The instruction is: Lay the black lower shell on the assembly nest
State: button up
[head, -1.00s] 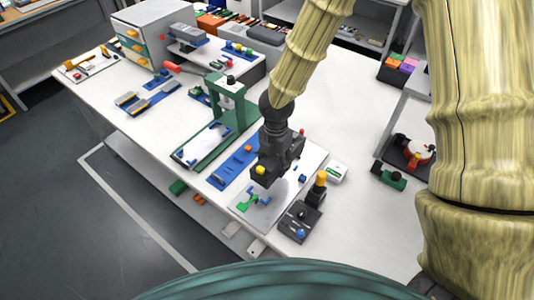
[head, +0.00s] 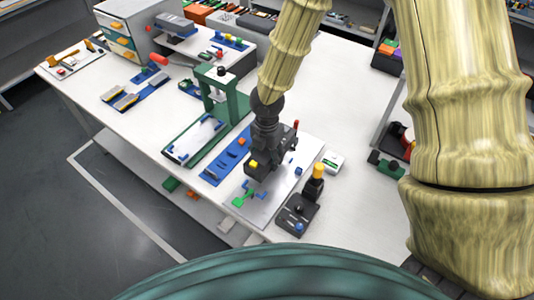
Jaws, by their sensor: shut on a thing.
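My gripper (head: 257,175) is dark and points down over the white plate at the front of the bench. It is shut on a dark thing, taken as the black lower shell, which blends with the fingers so its outline is unclear. A small yellow block shows at the gripper's lower end. Below is the assembly nest, a pale plate (head: 263,212) with blue corner pieces and a green clamp (head: 243,196). The gripper hides part of the plate. I cannot tell whether the held thing touches it.
A black box (head: 297,214) with a yellow-topped post (head: 317,172) stands close right of the plate. A small white device (head: 332,160) lies behind it. A blue fixture strip (head: 229,157) and a green press frame (head: 237,105) stand to the left.

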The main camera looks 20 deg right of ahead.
aim_at(267, 151)
jog(key=shift+f+b, duration=1.55)
jog(key=shift+f, duration=1.3)
jog(key=shift+p, duration=0.85)
jog(key=shift+f+b, duration=0.65)
jog(key=shift+f, duration=0.45)
jog(key=o, duration=1.1)
notch_tip(267, 151, up, 12)
jog(key=shift+r, duration=0.1)
dwell(0.4)
